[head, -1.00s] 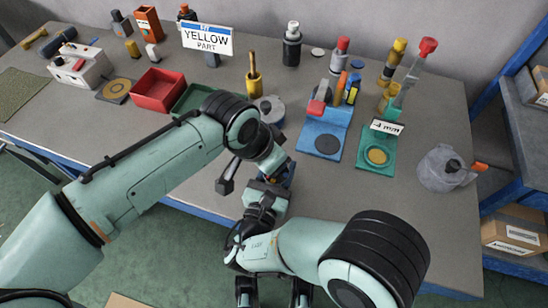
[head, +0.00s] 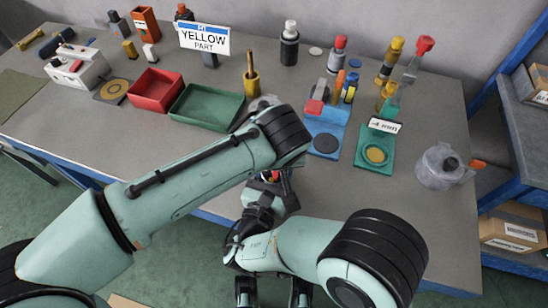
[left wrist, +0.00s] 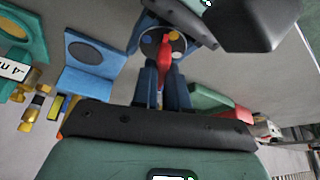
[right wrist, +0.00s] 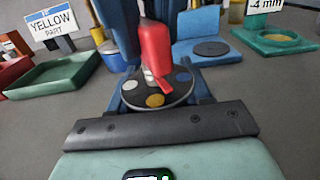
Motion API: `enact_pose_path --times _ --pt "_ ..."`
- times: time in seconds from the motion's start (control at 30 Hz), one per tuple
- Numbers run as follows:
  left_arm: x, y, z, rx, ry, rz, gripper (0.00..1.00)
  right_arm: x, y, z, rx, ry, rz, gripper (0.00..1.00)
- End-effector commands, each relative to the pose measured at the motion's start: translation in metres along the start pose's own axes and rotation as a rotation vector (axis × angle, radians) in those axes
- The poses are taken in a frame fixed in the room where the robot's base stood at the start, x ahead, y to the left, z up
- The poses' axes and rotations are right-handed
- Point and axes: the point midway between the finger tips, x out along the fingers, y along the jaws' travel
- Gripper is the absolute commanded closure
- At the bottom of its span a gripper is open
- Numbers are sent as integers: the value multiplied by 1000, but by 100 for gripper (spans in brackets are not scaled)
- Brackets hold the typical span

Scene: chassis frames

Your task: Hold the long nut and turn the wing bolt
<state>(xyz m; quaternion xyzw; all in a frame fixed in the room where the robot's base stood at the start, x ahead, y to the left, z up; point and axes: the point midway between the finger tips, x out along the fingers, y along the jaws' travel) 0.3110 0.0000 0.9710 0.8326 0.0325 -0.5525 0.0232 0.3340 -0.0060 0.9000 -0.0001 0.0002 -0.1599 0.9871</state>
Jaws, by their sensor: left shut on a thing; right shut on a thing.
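A red winged piece, which I take for the wing bolt (left wrist: 164,58), stands at a dark round disc with coloured dots (right wrist: 158,88). My left gripper (left wrist: 164,82) has its blue fingers close on both sides of the red piece. My right gripper (right wrist: 160,95) has its fingers on either side of the disc, with the red piece (right wrist: 154,48) rising above it. The long nut cannot be made out apart from the disc; the fingers and the disc hide what is below. In the head view both grippers meet near the table's front edge, mostly covered by my left arm.
A green tray (head: 190,122) and a red tray (head: 140,98) stand to the left. A blue stand (head: 340,112) and a green stand (head: 388,140) are to the right, with a grey jug-like part (head: 428,178) beyond. A "yellow part" sign (head: 204,40) stands behind.

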Motion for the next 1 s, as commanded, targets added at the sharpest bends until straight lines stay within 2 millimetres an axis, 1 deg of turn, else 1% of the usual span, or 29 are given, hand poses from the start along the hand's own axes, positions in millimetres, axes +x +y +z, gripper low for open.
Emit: enact_pose_path --times 0.03,0.3,0.5,0.7,1.0 --pt "7 -1 5 -33 -18 -32 100 -1 0 0 1 -2 1 94" --pt "8 0 4 -212 -17 -104 100 -1 0 0 1 -2 1 94" --pt "8 0 4 -292 -18 -138 100 -1 0 0 1 -3 1 94" --pt "8 0 4 -329 -17 -152 100 -1 0 1 1 -3 1 94" --pt "8 0 4 -337 -17 -155 100 -1 1 1 2 -4 2 94"
